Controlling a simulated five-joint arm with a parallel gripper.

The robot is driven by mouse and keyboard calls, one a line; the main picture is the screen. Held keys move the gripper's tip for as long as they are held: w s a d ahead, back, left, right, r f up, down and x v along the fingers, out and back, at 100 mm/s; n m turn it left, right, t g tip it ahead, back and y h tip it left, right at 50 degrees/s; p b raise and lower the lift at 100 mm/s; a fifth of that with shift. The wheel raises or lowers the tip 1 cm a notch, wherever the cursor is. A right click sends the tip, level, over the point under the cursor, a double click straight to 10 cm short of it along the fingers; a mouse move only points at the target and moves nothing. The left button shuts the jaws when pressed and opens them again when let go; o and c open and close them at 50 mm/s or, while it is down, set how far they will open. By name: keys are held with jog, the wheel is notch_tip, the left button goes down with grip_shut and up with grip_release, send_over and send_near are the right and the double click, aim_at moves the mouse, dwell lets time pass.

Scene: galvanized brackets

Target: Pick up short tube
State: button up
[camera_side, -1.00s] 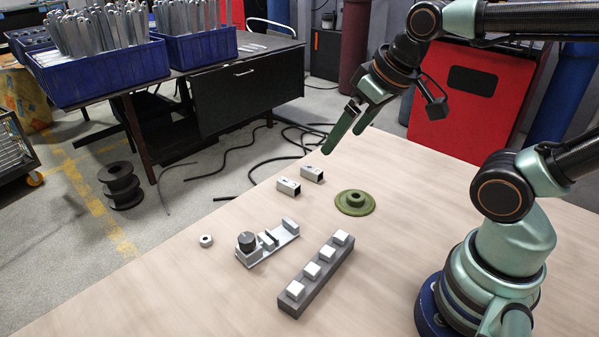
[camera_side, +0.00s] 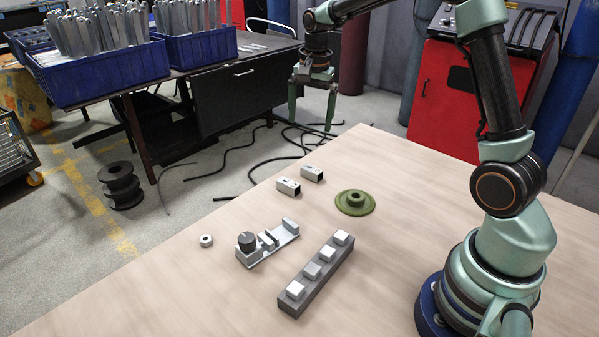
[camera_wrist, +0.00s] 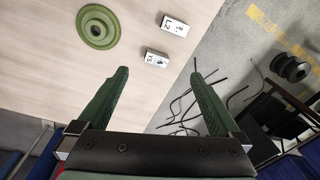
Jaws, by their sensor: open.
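Two square metal tubes lie apart on the wooden table. The shorter-looking one (camera_side: 312,174) is farther back, nearer the green disc; in the wrist view this short tube (camera_wrist: 157,57) carries a small dark mark that I cannot read surely. The other tube (camera_side: 288,187) lies nearer the table's left edge; in the wrist view it (camera_wrist: 176,25) looks longer, with a mark like "L2". My gripper (camera_side: 310,124) is open and empty, pointing down above and behind the tubes. In the wrist view the fingers (camera_wrist: 160,75) are spread wide, with the short tube ahead, between their lines.
A green flanged disc (camera_side: 355,202) lies right of the tubes. A grey bar with several white blocks (camera_side: 318,271), a metal fixture with a dark knob (camera_side: 267,245) and a small ring (camera_side: 206,240) lie nearer.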

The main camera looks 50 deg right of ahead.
aim_at(310, 170)
jog(key=w+d+f+m, duration=0.1)
jog(key=f, duration=0.5)
jog(key=d+f+m, duration=0.1)
jog(key=f, duration=0.5)
jog(key=w+d+f+m+g, duration=0.1)
jog(key=f, duration=0.5)
jog(key=shift+w+d, duration=0.25)
jog(key=shift+w, duration=0.05)
jog(key=c, duration=1.3)
jog(key=shift+r, duration=0.1)
